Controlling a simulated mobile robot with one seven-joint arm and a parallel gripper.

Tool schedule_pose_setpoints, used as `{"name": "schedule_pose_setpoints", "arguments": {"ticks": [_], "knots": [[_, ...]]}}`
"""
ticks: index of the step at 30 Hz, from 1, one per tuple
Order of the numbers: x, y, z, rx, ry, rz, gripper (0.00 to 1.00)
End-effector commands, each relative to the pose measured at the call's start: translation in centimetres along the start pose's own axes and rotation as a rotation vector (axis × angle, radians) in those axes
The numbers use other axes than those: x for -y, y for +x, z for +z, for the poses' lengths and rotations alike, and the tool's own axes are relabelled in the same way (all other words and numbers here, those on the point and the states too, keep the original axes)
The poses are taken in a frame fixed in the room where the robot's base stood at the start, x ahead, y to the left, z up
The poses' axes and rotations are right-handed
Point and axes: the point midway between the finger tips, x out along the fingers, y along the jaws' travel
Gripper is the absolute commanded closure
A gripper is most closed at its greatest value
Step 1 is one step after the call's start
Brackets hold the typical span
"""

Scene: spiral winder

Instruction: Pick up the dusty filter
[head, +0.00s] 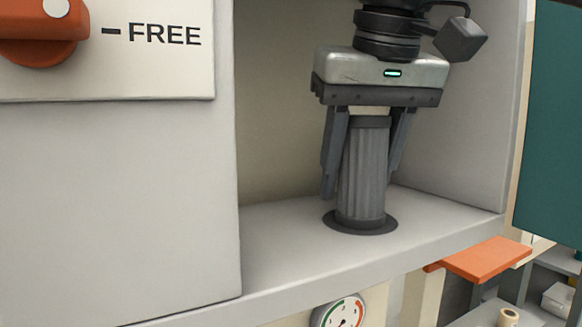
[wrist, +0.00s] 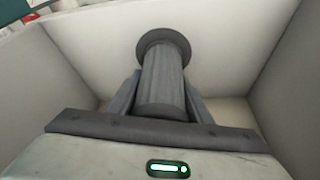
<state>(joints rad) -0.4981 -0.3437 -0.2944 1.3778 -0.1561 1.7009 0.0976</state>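The dusty filter (head: 363,175) is a grey, ribbed cylinder. It stands upright on a dark round seat (head: 360,226) on the floor of a pale recess. My gripper (head: 359,188) points down from above, with one finger on each side of the filter. The fingers look spread, and a narrow gap seems to show beside the left finger; any contact on the right side is hard to judge. The wrist view shows the filter (wrist: 162,80) between both fingers, its near end close to my gripper's palm. The seat also shows there (wrist: 164,44).
The recess has a wall (head: 480,110) on the right and a panel (head: 120,190) on the left. An orange lever (head: 42,25) sits beside the word FREE. A gauge (head: 340,313) and an orange ledge (head: 485,258) are below. Clear recess floor lies left of the filter.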

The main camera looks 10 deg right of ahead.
Motion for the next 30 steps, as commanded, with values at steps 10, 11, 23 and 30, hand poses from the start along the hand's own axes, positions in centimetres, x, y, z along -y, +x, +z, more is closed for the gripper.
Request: {"name": "schedule_pose_setpoints", "arguments": {"ticks": [10,11,23,30], "knots": [[0.0,-0.2,-0.1,-0.002,0.000,0.000,0.83],[0.0,-0.3,-0.1,-0.002,0.000,0.000,0.83],[-0.1,-3.1,3.8,-0.006,0.001,-0.001,0.83],[-0.1,-5.5,9.7,-0.006,0.002,0.000,0.83]]}}
